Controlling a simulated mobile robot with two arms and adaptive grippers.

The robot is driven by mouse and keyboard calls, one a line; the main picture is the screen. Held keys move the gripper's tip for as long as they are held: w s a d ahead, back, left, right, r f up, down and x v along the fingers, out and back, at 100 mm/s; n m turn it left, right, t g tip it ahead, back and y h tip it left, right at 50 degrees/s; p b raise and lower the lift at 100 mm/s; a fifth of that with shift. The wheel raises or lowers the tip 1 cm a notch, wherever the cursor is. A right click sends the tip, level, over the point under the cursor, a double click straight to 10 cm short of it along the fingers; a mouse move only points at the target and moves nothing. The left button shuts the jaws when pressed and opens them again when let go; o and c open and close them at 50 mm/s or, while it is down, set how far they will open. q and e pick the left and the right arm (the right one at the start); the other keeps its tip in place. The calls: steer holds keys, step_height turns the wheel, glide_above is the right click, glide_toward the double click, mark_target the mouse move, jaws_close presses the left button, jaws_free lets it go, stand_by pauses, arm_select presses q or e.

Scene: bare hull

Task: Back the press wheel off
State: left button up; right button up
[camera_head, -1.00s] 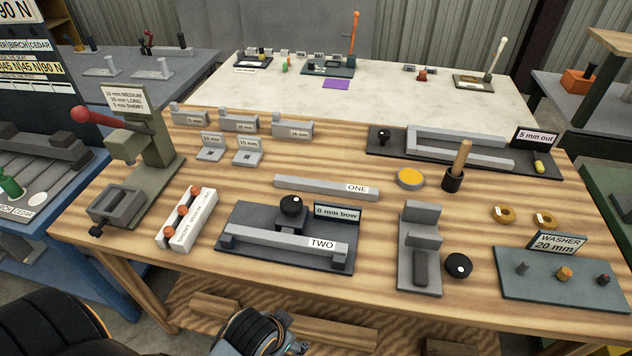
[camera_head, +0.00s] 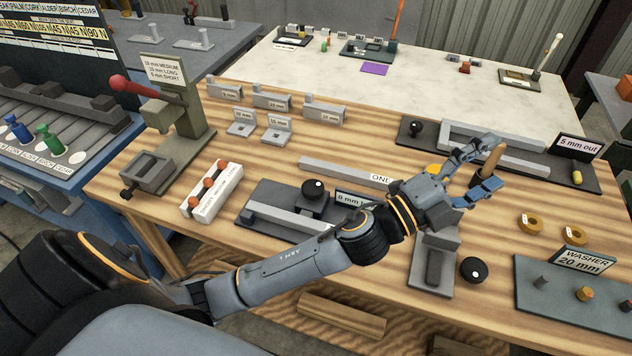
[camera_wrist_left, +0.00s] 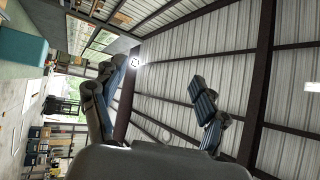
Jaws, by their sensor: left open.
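A press fixture (camera_head: 253,191) with a black round wheel (camera_head: 314,187) on top stands mid-bench. A grey bar lies across its front, and my left forearm hides part of the fixture and its "mm bow" sign. My left gripper (camera_head: 490,163) is open and empty, above the bench to the right of the wheel, beside the wooden handle (camera_head: 492,158). It looks well apart from the wheel. In the left wrist view the open fingers (camera_wrist_left: 165,68) point at the roof and walls, with nothing between them. My right gripper is not in view.
A loose bar marked ONE (camera_head: 345,171) lies behind the fixture. A grey stepped block (camera_head: 432,270) and a black knob (camera_head: 475,269) stand to the right. A lever press (camera_head: 180,125) and a row of orange-topped pieces (camera_head: 212,192) are to the left.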

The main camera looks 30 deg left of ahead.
arm_select(q)
steer(key=s+d+f+m+g+h, duration=0.1)
steer(key=s+d+m+g+h, duration=0.25)
steer(key=d+m+g, duration=0.55)
steer(key=s+d+f+m+g+h, duration=0.1)
steer(key=s+d+m+g+h, duration=0.2)
steer(key=m+g, duration=0.65)
steer(key=m+y, duration=1)
steer(key=y, duration=1.4)
glide_toward(313, 186)
steer(key=shift+g, duration=0.45)
steer(key=p+x, duration=0.1)
steer(key=x, duration=0.1)
steer(key=p+x, duration=0.1)
steer(key=x, duration=0.1)
steer(key=p+x, duration=0.1)
steer(key=x, duration=0.2)
steer(key=shift+w, duration=0.3)
steer(key=shift+x, duration=0.8)
steer(key=shift+w, duration=0.1)
steer(key=c, duration=1.2)
